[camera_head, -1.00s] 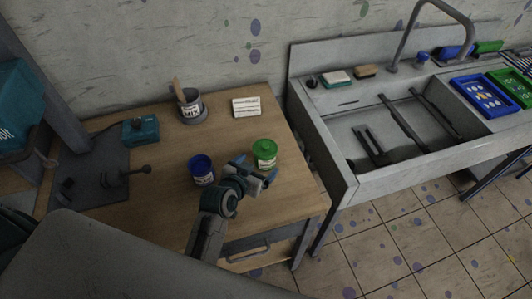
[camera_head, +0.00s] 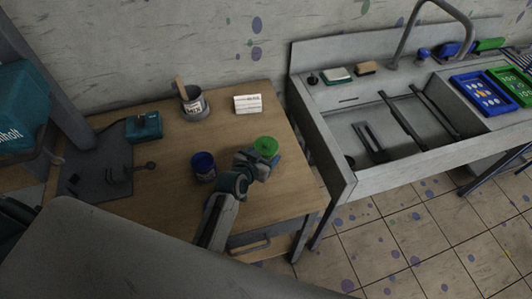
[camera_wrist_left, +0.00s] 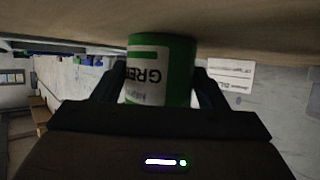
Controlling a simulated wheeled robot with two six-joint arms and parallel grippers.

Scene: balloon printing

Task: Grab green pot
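The green pot (camera_head: 266,147) stands upright near the right side of the wooden table. My left gripper (camera_head: 259,160) is at the near side of it, low over the table, with a finger on each side. In the left wrist view, which is upside down, the green pot (camera_wrist_left: 160,75) with its white label sits between the two dark fingers (camera_wrist_left: 160,92). The fingers look spread around the pot; any contact is hard to make out. My right gripper is not in view.
A blue pot (camera_head: 204,166) stands close to the left of my left gripper. A grey mixing pot (camera_head: 195,104) with a stick and a white card (camera_head: 247,104) are farther back. A sink (camera_head: 390,130) is beyond the table's right edge.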

